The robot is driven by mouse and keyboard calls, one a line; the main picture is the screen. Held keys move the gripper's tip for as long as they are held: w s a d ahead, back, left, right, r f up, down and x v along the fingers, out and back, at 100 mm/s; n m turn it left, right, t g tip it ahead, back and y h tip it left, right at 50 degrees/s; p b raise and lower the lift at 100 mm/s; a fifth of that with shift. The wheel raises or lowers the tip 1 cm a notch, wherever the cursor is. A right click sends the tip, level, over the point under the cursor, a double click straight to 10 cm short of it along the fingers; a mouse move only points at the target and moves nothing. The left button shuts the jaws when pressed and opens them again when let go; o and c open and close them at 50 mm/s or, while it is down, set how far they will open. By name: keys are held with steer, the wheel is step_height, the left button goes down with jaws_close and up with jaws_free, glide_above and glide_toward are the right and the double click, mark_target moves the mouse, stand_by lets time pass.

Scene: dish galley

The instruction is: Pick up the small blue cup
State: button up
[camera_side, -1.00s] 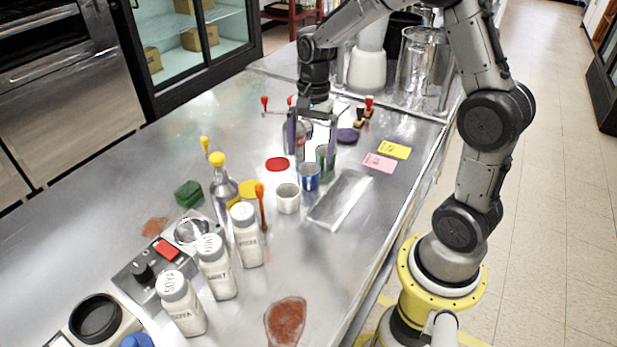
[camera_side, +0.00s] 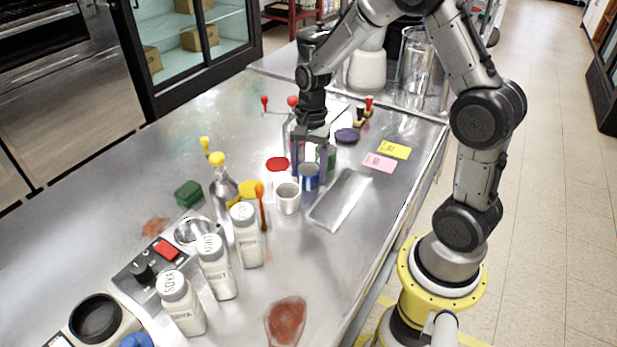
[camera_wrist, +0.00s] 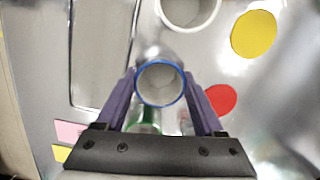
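The small blue cup (camera_side: 308,178) stands upright on the steel counter, between a white cup and a green cup. In the wrist view its blue rim and pale inside (camera_wrist: 160,83) show from above. My gripper (camera_side: 309,175) is lowered around it, with one finger on each side. In the wrist view the fingers of my gripper (camera_wrist: 161,84) are spread wide and the cup sits between their tips. A gap seems to remain on the right side; whether the left finger touches is hard to tell.
The white cup (camera_side: 287,198) stands close in front, and the green cup (camera_side: 328,157) close behind. A shallow metal tray (camera_side: 341,200) lies to the right. A red disc (camera_side: 277,164) and yellow disc (camera_side: 250,189) lie to the left. White shakers (camera_side: 246,236) stand nearer the camera.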

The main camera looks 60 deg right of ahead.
steer(key=c, duration=0.7)
steer(key=shift+c, duration=0.2)
steer(key=shift+r, duration=0.15)
